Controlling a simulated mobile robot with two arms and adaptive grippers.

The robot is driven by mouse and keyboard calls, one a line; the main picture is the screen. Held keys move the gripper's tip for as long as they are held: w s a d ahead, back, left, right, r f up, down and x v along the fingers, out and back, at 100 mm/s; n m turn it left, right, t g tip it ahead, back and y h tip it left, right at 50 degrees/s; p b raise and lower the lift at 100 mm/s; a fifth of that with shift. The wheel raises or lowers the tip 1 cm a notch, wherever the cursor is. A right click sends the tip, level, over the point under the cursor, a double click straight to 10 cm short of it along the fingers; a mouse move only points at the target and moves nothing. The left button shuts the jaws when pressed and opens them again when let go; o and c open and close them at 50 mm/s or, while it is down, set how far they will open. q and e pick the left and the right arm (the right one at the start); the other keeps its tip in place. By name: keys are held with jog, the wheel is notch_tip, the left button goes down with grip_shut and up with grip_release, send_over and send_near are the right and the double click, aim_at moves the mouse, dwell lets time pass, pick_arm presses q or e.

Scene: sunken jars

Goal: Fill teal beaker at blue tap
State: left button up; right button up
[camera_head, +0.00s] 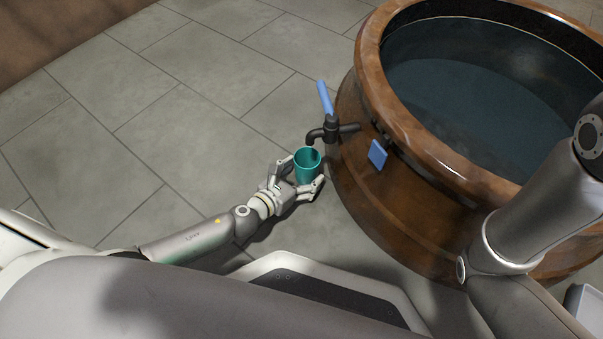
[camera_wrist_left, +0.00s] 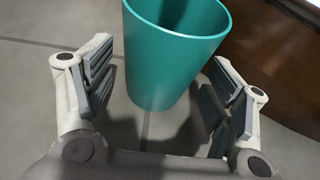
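The teal beaker (camera_head: 308,168) stands roughly upright with its open mouth just below the dark spout of the tap (camera_head: 331,130) in the head view. The tap has a blue lever (camera_head: 325,97) pointing up. My left gripper (camera_head: 299,182) has its fingers on both sides of the beaker. The beaker (camera_wrist_left: 175,60) shows between the pads of my left gripper (camera_wrist_left: 160,92) in the left wrist view; a narrow strip shows at its left side. I see no water stream, and the inside of the beaker is too small to judge. My right gripper is not in view.
A large brown jar (camera_head: 395,215) full of dark water carries the tap on its side, close to my left gripper. A blue square plate (camera_head: 377,153) is on the jar wall right of the tap. Grey tiled floor (camera_head: 175,110) is clear on the left.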

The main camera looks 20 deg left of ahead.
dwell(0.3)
pick_arm(q)
jog(key=v, duration=1.2)
jog(key=shift+c, duration=0.3)
